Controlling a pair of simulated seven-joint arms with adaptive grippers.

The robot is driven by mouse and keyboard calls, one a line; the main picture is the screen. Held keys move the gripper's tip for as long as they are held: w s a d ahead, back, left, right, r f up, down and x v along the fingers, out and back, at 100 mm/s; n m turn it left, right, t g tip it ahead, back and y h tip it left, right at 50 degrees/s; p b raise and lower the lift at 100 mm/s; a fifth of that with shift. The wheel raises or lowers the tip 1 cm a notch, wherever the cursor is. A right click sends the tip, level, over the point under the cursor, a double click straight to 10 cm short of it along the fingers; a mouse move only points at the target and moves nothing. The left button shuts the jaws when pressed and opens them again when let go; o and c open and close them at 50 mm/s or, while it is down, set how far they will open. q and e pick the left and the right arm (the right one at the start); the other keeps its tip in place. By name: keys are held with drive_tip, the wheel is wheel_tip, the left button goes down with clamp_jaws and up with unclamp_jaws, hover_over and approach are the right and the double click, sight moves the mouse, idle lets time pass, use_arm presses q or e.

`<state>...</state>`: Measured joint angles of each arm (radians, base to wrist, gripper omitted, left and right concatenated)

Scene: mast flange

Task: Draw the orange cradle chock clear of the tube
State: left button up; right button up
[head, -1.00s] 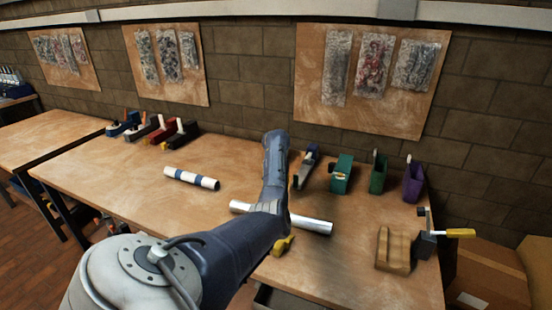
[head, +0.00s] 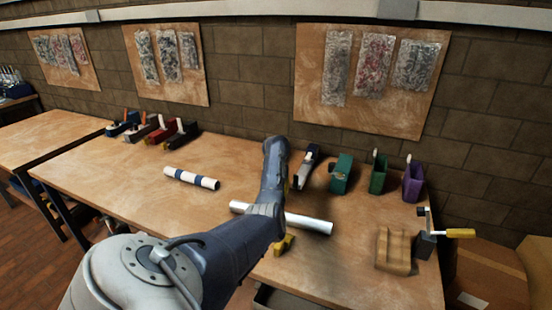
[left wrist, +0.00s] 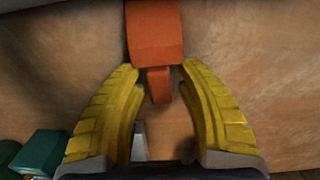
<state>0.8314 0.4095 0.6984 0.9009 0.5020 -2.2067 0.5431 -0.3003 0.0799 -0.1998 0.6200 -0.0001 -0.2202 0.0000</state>
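The orange cradle chock (left wrist: 155,35) shows in the left wrist view as a block with a narrower orange tab (left wrist: 160,86) sticking out toward my gripper. My left gripper (left wrist: 160,76) is open, its two yellow fingers on either side of the tab with gaps visible. In the head view the plain silvery tube (head: 310,223) lies on the bench; my left arm crosses in front of its middle. My right gripper is not in view.
A blue-and-white banded tube (head: 190,178) lies to the left. Teal (head: 340,174), green (head: 378,174) and purple (head: 412,180) holders stand at the back right. A wooden block (head: 394,250) sits at right.

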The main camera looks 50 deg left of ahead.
use_arm(q)
clamp_jaws()
drive_tip(key=shift+w+a, duration=0.45)
drive_tip(key=shift+w, duration=0.35)
drive_tip(key=shift+w+a, duration=0.2)
drive_tip(key=shift+w, duration=0.1)
drive_tip(key=shift+w+a, duration=0.1)
drive_tip(key=shift+w, duration=0.05)
drive_tip(key=shift+o, duration=1.2)
unclamp_jaws()
drive_tip(key=shift+r, duration=0.1)
